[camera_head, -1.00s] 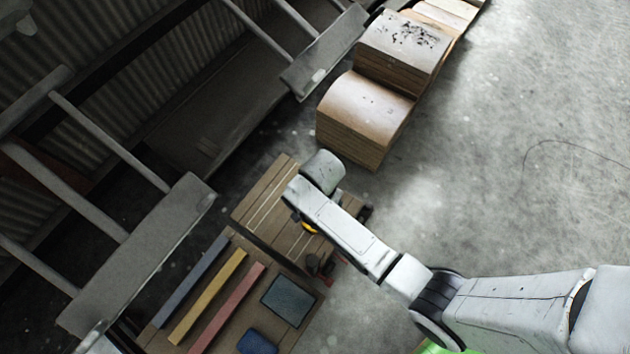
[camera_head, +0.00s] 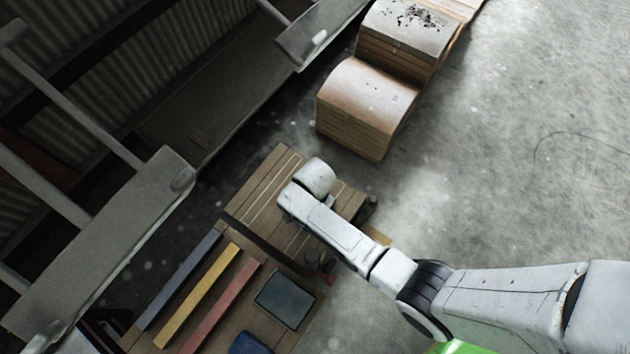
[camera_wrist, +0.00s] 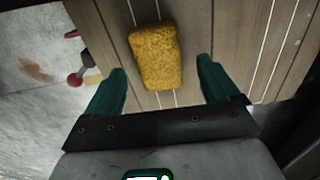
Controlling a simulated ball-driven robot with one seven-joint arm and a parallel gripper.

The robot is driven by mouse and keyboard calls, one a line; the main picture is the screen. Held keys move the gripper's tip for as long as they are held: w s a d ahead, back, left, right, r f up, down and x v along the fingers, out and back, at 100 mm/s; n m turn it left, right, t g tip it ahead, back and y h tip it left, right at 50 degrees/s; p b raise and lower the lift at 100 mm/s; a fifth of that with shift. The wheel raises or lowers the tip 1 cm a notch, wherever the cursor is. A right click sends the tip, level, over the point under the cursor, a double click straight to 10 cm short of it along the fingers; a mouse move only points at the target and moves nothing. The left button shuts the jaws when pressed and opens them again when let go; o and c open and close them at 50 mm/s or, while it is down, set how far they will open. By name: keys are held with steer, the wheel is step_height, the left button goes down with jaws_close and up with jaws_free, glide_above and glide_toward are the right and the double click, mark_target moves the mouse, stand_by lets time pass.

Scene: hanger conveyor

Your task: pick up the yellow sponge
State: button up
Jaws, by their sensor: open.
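The yellow sponge (camera_wrist: 156,57) lies on the wooden slatted table top (camera_wrist: 225,25) in the wrist view, its long side running roughly up and down the picture. My gripper (camera_wrist: 161,66) has its two green fingers apart, one on each side of the sponge's lower part as seen from the wrist. No contact shows, and the height gap cannot be told. In the head view my arm hides the sponge and the gripper over the table (camera_head: 262,190).
Blue (camera_head: 180,280), yellow (camera_head: 198,296) and red (camera_head: 222,306) bars and a dark pad (camera_head: 285,300) lie on the near table part. A red knob (camera_wrist: 75,79) is by the table edge. Stacked wooden blocks (camera_head: 365,105) stand behind; grey hanger frames (camera_head: 105,245) are left. Right floor is mostly clear.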

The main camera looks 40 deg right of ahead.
step_height(320, 180, down, 4)
steer(key=shift+s+b, duration=0.1)
steer(key=shift+b, duration=1)
steer(key=shift+r, duration=0.1)
steer(key=c, duration=1)
